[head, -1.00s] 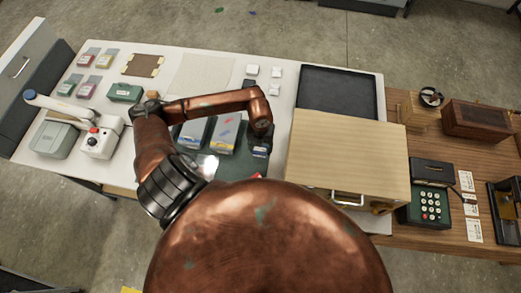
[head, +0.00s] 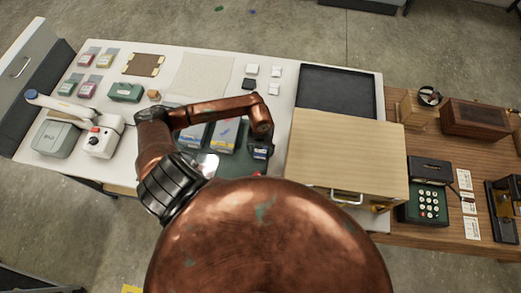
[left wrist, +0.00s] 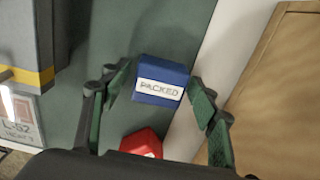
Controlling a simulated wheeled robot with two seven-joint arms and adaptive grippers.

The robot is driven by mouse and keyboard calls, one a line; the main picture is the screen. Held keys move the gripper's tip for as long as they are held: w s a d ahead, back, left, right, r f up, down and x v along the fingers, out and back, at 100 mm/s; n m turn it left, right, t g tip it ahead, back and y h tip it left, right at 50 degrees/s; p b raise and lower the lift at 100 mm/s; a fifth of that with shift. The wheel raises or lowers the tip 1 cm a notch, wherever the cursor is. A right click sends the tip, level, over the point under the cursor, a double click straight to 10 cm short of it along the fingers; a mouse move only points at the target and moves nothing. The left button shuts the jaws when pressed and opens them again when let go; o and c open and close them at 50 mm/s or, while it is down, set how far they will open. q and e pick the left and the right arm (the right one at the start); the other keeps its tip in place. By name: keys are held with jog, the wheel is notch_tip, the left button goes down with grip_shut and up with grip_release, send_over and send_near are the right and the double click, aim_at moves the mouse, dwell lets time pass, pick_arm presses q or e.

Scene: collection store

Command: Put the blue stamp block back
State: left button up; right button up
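The blue stamp block (left wrist: 160,82), with a white label reading PACKED, is on or just above the dark green mat (left wrist: 120,35) near its edge. In the head view the block (head: 260,153) shows just below my left gripper (head: 261,140). In the left wrist view my left gripper (left wrist: 160,75) has its fingers apart, one on each side of the block. The gaps look narrow, and I see no clear grip. A red block (left wrist: 143,142) is close by, partly hidden by the gripper body. My right gripper is not in view.
A wooden drawer cabinet (head: 350,150) stands close to the right of the gripper. Grey boxes (head: 225,133) are to its left on the mat. Small white and dark blocks (head: 275,71) and a black tray (head: 338,92) lie behind. Coloured pads (head: 105,60) are far left.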

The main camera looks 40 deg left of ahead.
pick_arm(q)
jog(key=shift+r, duration=0.15)
jog(key=shift+r, duration=0.25)
jog(key=shift+r+b, duration=1.1)
jog(key=shift+r, duration=4.7)
